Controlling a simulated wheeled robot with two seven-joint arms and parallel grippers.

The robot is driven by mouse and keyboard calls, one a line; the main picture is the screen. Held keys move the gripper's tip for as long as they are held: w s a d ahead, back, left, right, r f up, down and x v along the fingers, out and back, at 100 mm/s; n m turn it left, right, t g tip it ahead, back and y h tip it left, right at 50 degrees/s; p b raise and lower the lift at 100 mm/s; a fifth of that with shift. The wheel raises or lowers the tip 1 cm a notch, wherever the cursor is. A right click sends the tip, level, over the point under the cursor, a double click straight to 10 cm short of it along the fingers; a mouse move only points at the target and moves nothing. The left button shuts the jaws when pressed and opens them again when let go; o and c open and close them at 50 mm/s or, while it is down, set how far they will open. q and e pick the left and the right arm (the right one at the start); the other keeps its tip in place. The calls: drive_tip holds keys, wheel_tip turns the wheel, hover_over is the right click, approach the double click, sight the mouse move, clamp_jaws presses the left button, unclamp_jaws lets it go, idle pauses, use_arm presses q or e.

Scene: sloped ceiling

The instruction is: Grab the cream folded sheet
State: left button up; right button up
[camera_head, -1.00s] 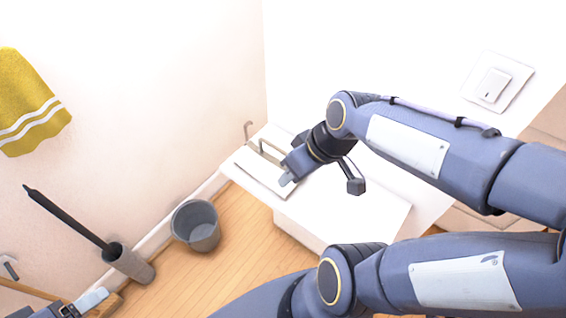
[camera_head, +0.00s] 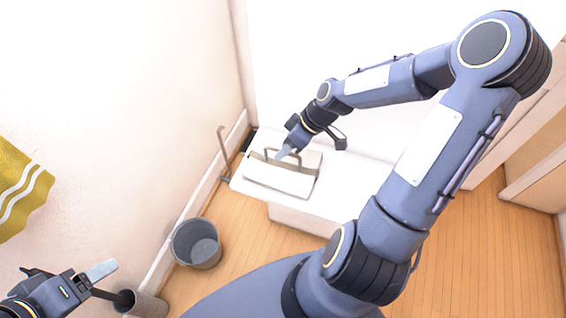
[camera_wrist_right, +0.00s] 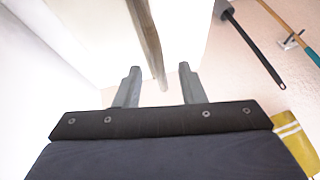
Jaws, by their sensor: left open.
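A flat cream-white piece (camera_head: 278,181), which looks like the folded sheet, lies on a white ledge (camera_head: 345,192) in the head view. A thin grey-brown metal frame (camera_head: 258,156) stands at its far side. My right gripper (camera_head: 287,153) is just above the piece's far edge, beside the frame; I cannot tell if they touch. In the right wrist view its two fingers (camera_wrist_right: 158,72) are apart, with a brownish bar (camera_wrist_right: 148,40) reaching between them. My left gripper (camera_head: 68,272) is open and empty at the lower left, far from the sheet.
A grey bin (camera_head: 196,244) stands on the wooden floor below the ledge. A brush holder (camera_head: 146,304) with a dark handle is near my left gripper. A yellow towel (camera_head: 22,190) hangs on the left wall. The floor at right is clear.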

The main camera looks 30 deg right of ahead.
drive_tip(key=shift+x, duration=0.9)
drive_tip(key=shift+c, duration=0.3)
clamp_jaws()
idle(0.4)
